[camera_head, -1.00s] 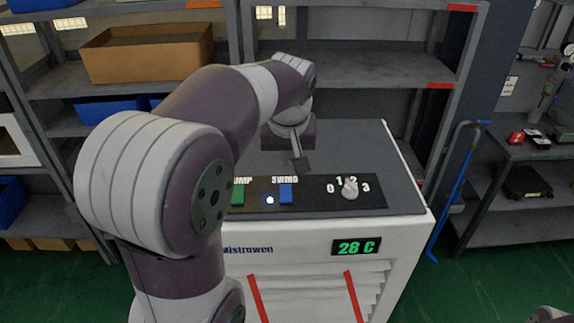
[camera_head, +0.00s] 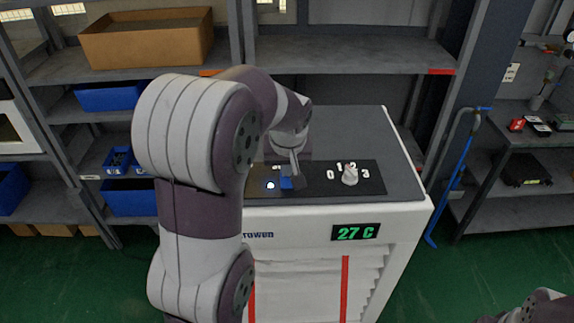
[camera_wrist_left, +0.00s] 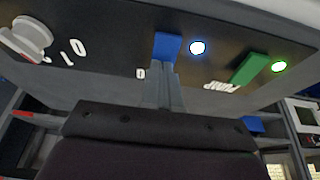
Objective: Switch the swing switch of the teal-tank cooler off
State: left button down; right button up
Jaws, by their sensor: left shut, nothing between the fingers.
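The white cooler (camera_head: 300,225) has a grey top with a black control panel and a display reading 27 C; no teal tank shows. The blue swing switch (camera_head: 286,183) is partly hidden behind my left gripper (camera_head: 298,183). In the left wrist view the blue switch (camera_wrist_left: 167,46) is in front of the fingertips (camera_wrist_left: 165,70), which are shut, empty and at its near edge; I cannot tell if they touch. The lamp (camera_wrist_left: 197,47) beside it is lit bluish white.
A numbered white knob (camera_head: 350,174) stands on the panel's right. Shelves (camera_head: 350,55) stand behind. Part of my right arm shows at bottom right.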

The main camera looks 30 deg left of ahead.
pick_arm(q)
jog(key=shift+f, duration=0.35)
pick_arm(e)
jog(key=shift+f, duration=0.4)
